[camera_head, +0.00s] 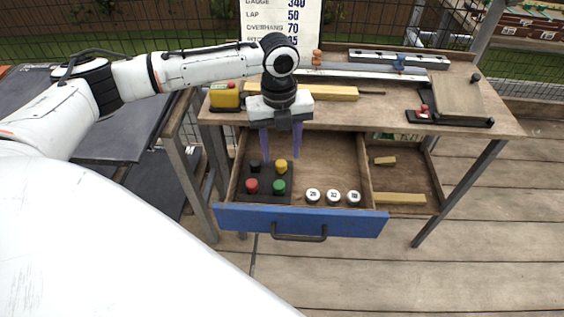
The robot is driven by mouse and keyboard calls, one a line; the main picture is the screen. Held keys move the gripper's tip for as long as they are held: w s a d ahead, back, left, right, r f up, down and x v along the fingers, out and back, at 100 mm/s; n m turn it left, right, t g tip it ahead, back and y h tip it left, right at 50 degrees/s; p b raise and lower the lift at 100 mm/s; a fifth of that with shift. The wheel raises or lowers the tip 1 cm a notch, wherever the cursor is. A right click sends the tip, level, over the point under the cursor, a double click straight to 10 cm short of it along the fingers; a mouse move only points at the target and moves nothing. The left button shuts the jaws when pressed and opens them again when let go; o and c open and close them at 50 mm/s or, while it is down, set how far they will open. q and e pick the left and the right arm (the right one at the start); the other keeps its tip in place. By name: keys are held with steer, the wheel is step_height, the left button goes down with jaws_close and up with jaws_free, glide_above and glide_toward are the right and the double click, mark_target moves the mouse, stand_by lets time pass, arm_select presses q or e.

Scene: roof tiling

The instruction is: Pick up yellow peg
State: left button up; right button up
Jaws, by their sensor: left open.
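The yellow peg (281,166) stands in a black holder (265,198) at the left of the open drawer. A black peg (255,166), a red peg (252,185) and a green peg (279,186) stand in the same holder. My left gripper (280,156) points down over the drawer, its two purple fingers apart and empty. Its fingertips are close to the yellow peg in the picture, one on each side; the exact height gap cannot be told. My right gripper does not show.
The blue-fronted drawer (345,222) is pulled out and holds three numbered white-topped cylinders (333,197). The workbench top (380,112) above carries a yellow tool (224,97), a wooden bar (335,93), metal rails and a board (458,97). The drawer's middle floor is clear.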

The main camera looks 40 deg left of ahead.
mark_target(281, 164)
arm_select(q)
steer(key=f, duration=0.5)
steer(key=shift+w+a+f+b, duration=0.1)
steer(key=shift+w+a+b, duration=0.1)
steer(key=shift+b, duration=0.1)
steer(key=c, duration=1.1)
